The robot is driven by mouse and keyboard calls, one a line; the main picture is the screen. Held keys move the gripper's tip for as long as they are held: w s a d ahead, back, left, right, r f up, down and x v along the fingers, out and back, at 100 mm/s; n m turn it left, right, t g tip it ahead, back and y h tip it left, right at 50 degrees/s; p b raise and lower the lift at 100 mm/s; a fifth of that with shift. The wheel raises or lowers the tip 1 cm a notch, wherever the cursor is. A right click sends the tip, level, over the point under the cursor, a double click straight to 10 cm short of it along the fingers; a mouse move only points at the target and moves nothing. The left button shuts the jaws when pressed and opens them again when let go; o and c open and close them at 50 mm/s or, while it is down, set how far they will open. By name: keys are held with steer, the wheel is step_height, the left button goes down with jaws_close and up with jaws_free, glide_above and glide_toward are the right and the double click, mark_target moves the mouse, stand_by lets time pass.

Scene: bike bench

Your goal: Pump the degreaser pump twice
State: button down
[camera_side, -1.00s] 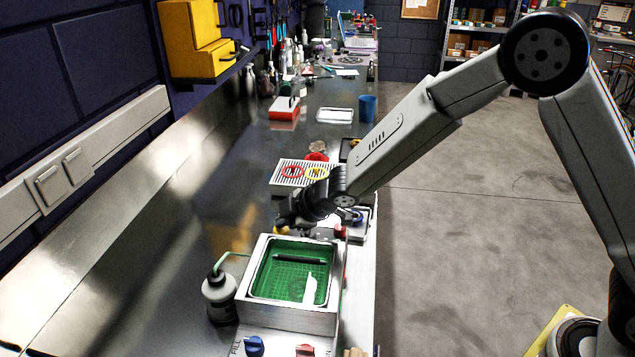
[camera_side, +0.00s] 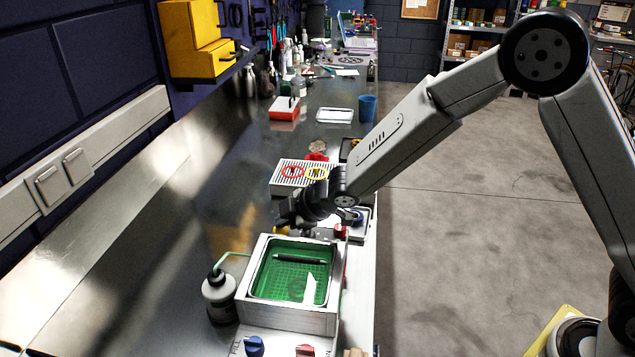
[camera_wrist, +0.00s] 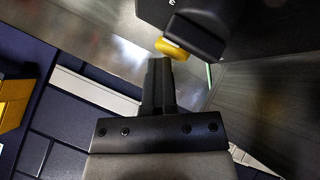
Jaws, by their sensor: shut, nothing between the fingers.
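The degreaser pump bottle (camera_side: 219,296) stands on the bench at the left of the wash basin. It has a grey body, a dark cap and a green spout tube that reaches toward the basin. My gripper (camera_side: 284,222) is beyond the basin's far edge, above the bench and well apart from the pump. In the wrist view my gripper (camera_wrist: 160,62) has its dark fingers together with nothing between them. A yellow knob-like piece (camera_wrist: 171,48) on a dark housing shows just past the fingertips. I cannot tell whether they touch. I cannot make out the pump bottle in the wrist view.
The basin (camera_side: 290,318) holds green liquid, a dark bar and a white piece. Blue (camera_side: 254,346) and red (camera_side: 305,350) knobs sit at its front. A slotted white box (camera_side: 287,187) with red and yellow rings stands behind my gripper. The bench at left is clear.

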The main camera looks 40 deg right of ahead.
mark_target(285, 229)
steer(key=shift+s+f, duration=0.1)
steer(key=shift+f, duration=0.55)
steer(key=shift+s, duration=0.1)
steer(key=shift+d+r, duration=0.1)
stand_by(0.7)
steer(key=shift+r, duration=3.35)
stand_by(0.6)
